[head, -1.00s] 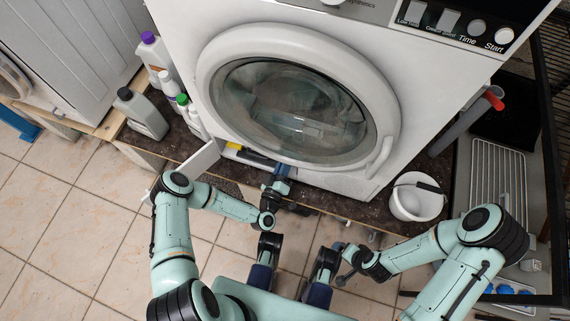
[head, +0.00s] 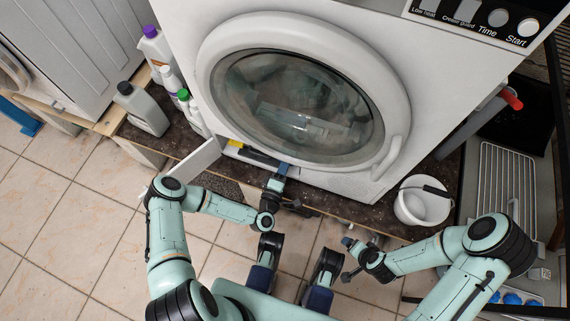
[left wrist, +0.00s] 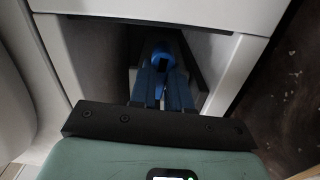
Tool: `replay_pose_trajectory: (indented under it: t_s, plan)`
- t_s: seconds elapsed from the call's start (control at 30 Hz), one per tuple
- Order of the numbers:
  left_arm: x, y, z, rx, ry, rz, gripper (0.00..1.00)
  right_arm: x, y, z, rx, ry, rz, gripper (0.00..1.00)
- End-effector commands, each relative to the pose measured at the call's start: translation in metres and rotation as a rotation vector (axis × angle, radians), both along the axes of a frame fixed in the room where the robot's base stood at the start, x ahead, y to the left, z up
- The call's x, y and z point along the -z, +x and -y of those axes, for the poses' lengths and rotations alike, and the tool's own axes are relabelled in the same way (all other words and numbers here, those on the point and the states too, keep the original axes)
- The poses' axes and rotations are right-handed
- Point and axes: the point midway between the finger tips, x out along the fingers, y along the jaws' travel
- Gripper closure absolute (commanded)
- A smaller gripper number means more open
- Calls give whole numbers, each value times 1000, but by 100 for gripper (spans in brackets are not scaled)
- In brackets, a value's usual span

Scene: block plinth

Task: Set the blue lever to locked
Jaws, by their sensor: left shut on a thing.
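The blue lever (left wrist: 160,54) sits inside a dark recess low in the front of the white machine (head: 392,90), as seen in the left wrist view. My left gripper (left wrist: 160,88) reaches into this recess, its two blue fingers shut on the lever. In the head view my left gripper (head: 281,172) is at the lower front of the machine, and the lever cannot be made out there. The lever's marks are not visible. My right gripper (head: 349,244) hangs in front of the machine, away from it, touching nothing; its finger gap is too small to judge.
A white flap (head: 200,157) stands open left of the recess, near my left arm. Several bottles (head: 142,108) stand at the left on the dark ledge. A white bucket (head: 410,209) stands at the right. The tiled floor (head: 85,235) at left is clear.

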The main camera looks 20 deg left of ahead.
Motion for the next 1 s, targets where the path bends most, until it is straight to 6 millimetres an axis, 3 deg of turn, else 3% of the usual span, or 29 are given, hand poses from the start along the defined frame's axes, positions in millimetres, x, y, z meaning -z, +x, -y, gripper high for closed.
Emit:
replay_pose_trajectory:
  t_s: [0.57, 0.6, 0.63, 1.0]
  plan:
    - [-2, 3, -1, -2, -29, 7, 100, 1, 2, 1, 3, -3, 5, 11]
    - [-2, 3, -1, -2, -29, 7, 70, 1, 2, 1, 3, -2, 5, 11]
    - [-2, 3, -1, -2, -29, 7, 60, 1, 2, 1, 3, -2, 5, 11]
    - [0, -3, 0, 0, -29, 1, 57, 0, 1, 1, 1, -1, 3, 11]
